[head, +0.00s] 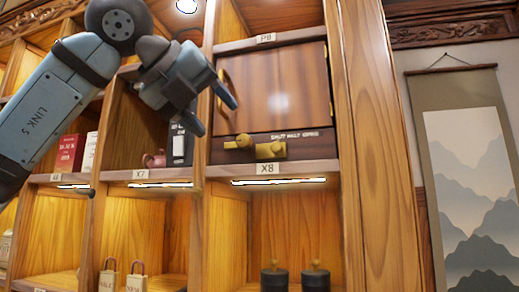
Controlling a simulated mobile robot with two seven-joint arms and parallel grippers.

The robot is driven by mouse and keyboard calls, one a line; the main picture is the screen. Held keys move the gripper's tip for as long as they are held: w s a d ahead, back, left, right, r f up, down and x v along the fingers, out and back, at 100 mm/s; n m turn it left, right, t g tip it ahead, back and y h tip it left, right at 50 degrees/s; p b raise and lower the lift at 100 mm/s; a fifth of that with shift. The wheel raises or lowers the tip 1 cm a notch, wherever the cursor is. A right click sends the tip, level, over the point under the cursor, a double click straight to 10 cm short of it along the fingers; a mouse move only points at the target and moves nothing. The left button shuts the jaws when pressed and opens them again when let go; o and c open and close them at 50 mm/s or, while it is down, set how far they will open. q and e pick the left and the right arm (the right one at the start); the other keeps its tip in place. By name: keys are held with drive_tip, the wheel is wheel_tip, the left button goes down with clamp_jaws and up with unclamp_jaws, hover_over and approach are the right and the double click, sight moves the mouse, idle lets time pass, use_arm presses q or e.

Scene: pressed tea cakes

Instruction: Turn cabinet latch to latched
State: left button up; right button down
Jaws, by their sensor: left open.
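The cabinet door (280,88) is a brown wooden panel in the shelf bay between the P8 and X8 labels, and it looks shut. A brass latch piece (238,142) lies about level on the dark strip under the door. A brass block (270,150) sits just right of it; I cannot tell whether they engage. My left gripper (213,110) is open and empty, up and left of the latch and apart from it in the picture. Its fingers point down and right, in front of the door's left edge. My right gripper is not in view.
Wooden uprights (355,150) and the shelf edge (190,174) frame the bay. Red and white boxes (69,153), a dark box (180,144) and a small pink pot (154,160) stand left. Dark canisters (274,278) stand below. A scroll (465,170) hangs right.

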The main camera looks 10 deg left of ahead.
sight(242, 139)
use_arm(q)
wheel_tip(242, 139, up, 3)
drive_tip(key=s+a+n+t+y, duration=0.2)
drive_tip(key=p+x, duration=0.2)
drive_tip(key=x, duration=1.2)
drive_tip(key=shift+s+d, duration=0.1)
drive_tip(key=shift+d, duration=0.05)
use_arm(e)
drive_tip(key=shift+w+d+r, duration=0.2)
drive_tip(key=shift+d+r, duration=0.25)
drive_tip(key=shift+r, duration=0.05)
use_arm(q)
drive_tip(key=c, duration=0.9)
